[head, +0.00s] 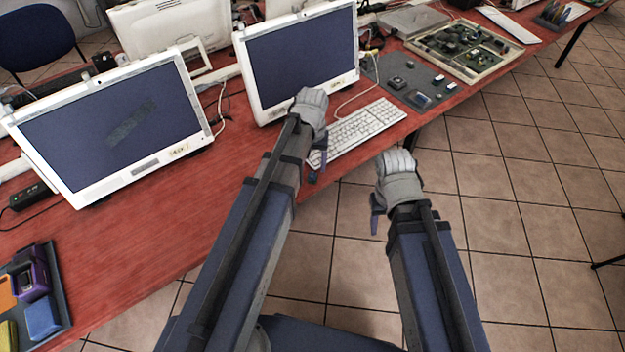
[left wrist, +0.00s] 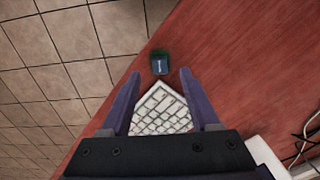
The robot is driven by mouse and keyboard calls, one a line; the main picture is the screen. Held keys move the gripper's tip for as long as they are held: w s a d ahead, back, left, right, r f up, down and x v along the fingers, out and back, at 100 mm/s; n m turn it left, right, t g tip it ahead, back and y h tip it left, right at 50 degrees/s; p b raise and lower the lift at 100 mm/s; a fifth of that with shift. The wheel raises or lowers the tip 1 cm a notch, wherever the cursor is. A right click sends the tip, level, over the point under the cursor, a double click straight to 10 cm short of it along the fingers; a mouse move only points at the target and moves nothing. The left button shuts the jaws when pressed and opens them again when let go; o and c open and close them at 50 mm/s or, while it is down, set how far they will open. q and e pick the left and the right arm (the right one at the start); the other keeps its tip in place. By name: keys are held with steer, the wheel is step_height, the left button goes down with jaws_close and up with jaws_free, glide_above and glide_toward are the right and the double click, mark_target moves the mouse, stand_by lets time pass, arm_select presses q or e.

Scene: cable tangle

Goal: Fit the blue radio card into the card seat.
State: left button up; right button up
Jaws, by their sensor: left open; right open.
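A small dark green piece with a blue face (left wrist: 159,65), which looks like the blue radio card, lies on the red table close to its edge in the left wrist view. My left gripper (left wrist: 160,76) is open and empty, with its fingertips on either side of and just short of that piece in the picture. In the head view my left gripper (head: 317,160) is over the table's front edge by the keyboard. My right gripper (head: 377,212) is open and empty over the floor. A grey mat (head: 395,68) holds several small parts; I cannot tell which is the card seat.
A white keyboard (head: 362,128) lies beside my left gripper. Two white monitors (head: 115,120) (head: 300,55) stand behind. A tray of circuit boards (head: 490,68) is at the far right. A dark tray with coloured items (head: 62,302) is at the left. Cables run between the monitors.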

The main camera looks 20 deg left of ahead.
mark_target(313, 175)
arm_select(q)
step_height(313, 175, down, 4)
steer(key=b, duration=0.2)
steer(key=shift+r+b, duration=0.15)
steer(key=shift+b, duration=0.2)
steer(key=shift+r, duration=0.1)
jaws_close()
